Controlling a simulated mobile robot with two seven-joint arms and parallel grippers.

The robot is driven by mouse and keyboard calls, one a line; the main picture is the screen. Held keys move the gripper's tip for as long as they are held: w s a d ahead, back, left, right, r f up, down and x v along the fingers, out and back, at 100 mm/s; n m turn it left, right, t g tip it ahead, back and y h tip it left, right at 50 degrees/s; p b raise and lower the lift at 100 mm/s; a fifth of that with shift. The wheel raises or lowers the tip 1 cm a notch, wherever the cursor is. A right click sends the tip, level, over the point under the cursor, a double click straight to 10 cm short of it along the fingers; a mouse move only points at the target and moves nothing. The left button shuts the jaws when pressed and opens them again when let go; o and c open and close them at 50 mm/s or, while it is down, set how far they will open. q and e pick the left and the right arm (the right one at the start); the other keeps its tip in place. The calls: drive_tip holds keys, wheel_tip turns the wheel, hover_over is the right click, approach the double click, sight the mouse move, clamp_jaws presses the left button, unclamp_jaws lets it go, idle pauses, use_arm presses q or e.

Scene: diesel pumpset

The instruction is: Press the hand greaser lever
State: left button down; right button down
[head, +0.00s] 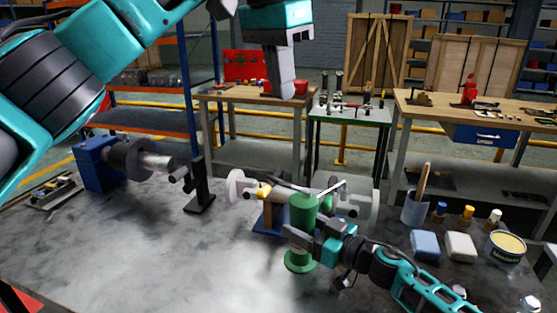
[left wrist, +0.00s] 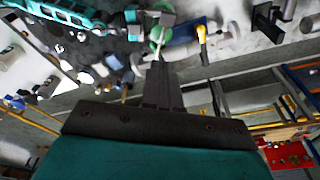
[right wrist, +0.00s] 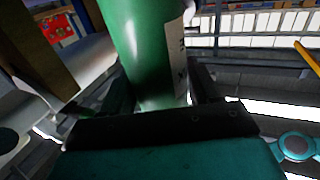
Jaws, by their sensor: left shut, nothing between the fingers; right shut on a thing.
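The hand greaser is an upright green cylinder (head: 303,212) on a round green foot (head: 300,262) on the grey bench. A thin pale rod, apparently its lever (head: 332,188), slants up to the right from its top. My right gripper (head: 302,238) is shut around the green body, which fills the space between its fingers in the right wrist view (right wrist: 145,45). My left gripper (head: 288,92) is shut and empty, pointing down high above the bench, apart from the greaser. The left wrist view shows the green greaser top (left wrist: 157,33) beyond its fingertips (left wrist: 160,68).
A pale shaft assembly with a blue stand (head: 270,218) is close behind the greaser. A blue motor unit (head: 100,163) stands at left. A brush cup (head: 415,208), small bottles, blocks and a yellow-topped tin (head: 506,247) crowd the right. The bench front-left is clear.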

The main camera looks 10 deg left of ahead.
use_arm(q)
drive_tip(key=shift+f, duration=0.1)
hover_over(280, 181)
drive_tip(key=w+d, duration=0.1)
drive_tip(key=w, duration=0.1)
wheel_tip(280, 181, down, 10)
drive_tip(key=shift+d, duration=0.1)
drive_tip(key=shift+s+a+f, duration=0.45)
drive_tip(key=shift+s+f, duration=0.05)
drive_tip(key=shift+f, duration=0.3)
drive_tip(key=shift+s+a+f, duration=0.3)
drive_tip(key=shift+s+f, duration=0.1)
drive_tip(key=shift+f, duration=0.3)
drive_tip(key=shift+a+f, duration=0.1)
drive_tip(key=shift+f, duration=0.05)
